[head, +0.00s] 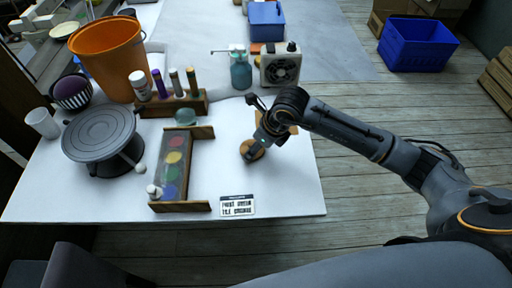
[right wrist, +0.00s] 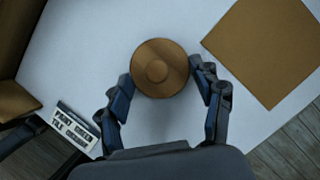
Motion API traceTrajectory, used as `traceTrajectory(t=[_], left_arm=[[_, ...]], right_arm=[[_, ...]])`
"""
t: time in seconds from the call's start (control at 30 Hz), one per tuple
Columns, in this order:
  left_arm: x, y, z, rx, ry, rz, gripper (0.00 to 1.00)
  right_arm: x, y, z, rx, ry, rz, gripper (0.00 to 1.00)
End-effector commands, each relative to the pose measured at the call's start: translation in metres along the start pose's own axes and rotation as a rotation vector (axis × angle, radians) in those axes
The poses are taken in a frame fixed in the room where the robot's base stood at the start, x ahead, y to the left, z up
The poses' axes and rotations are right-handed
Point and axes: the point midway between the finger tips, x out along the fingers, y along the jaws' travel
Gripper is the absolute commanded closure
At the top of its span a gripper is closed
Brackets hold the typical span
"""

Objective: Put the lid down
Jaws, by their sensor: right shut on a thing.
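The lid is a round, wood-coloured disc (head: 251,152) with a small raised centre. In the right wrist view the lid (right wrist: 158,52) sits between the fingertips of my right gripper (right wrist: 160,82), which is shut on its sides. In the head view my right gripper (head: 257,146) points down over the front right part of the white table. I cannot tell whether the lid touches the table top. My left gripper is not in view.
A brown square board (right wrist: 264,48) lies right of the lid, partly hidden by my arm in the head view. A wooden rack of coloured paints (head: 197,206) and a label card (head: 237,206) are to the left. A small fan (head: 281,68) stands behind.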

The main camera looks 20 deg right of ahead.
Motion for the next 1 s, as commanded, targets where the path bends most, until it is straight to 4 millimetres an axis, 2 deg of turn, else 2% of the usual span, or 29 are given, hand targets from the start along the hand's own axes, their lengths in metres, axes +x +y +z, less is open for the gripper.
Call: traceTrajectory(t=[0.23, 0.27, 0.33, 0.37, 0.77, 0.87, 1.0], left_arm=[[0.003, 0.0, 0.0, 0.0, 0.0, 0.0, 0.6], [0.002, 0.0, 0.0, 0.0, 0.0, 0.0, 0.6], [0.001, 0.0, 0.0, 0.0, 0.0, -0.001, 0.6], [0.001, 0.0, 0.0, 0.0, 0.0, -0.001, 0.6], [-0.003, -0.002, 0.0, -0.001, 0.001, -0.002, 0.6], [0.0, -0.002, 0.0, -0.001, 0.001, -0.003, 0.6], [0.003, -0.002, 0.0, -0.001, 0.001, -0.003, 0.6]], right_arm=[[0.003, 0.0, -0.002, 0.0, 0.001, 0.0, 0.58], [0.001, 0.0, -0.001, 0.0, 0.001, 0.0, 0.28], [0.001, 0.0, -0.001, 0.0, 0.001, 0.0, 0.14], [0.001, 0.0, -0.001, 0.0, 0.001, 0.0, 0.12], [-0.003, 0.0, 0.001, 0.0, 0.001, 0.0, 0.12], [-0.013, -0.001, 0.001, -0.001, -0.002, -0.002, 0.12], [-0.042, -0.002, 0.0, -0.002, -0.002, -0.004, 0.12]])
